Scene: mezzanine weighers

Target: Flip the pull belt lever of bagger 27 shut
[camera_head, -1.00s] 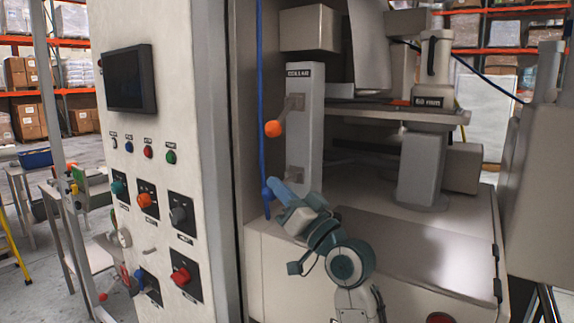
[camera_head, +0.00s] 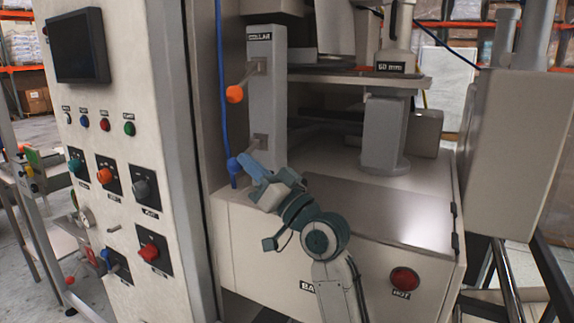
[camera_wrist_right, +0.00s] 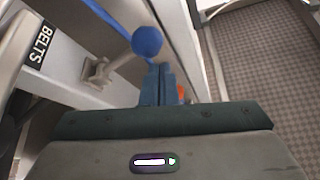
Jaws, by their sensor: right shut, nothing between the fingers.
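A grey upright plate (camera_head: 266,75) on the bagger carries two levers. The upper one ends in an orange knob (camera_head: 235,94). The lower one ends in a blue knob (camera_head: 234,166), sticking out left and down from its bracket (camera_head: 260,143). In the right wrist view, the blue knob (camera_wrist_right: 147,41) stands on its short arm beside a label reading BELTS (camera_wrist_right: 41,45). My right gripper (camera_head: 247,164) is shut and empty, its blue fingertips close beside the blue knob; I cannot tell whether they touch. In the wrist view the shut fingers (camera_wrist_right: 158,85) point at it. My left gripper is out of view.
A white control cabinet (camera_head: 130,130) with a screen, buttons and dials stands at left. A blue cable (camera_head: 222,80) hangs by the plate. The bagger's housing (camera_head: 340,230) has a red button (camera_head: 404,279) marked HOT. A grey machine (camera_head: 508,140) stands at right.

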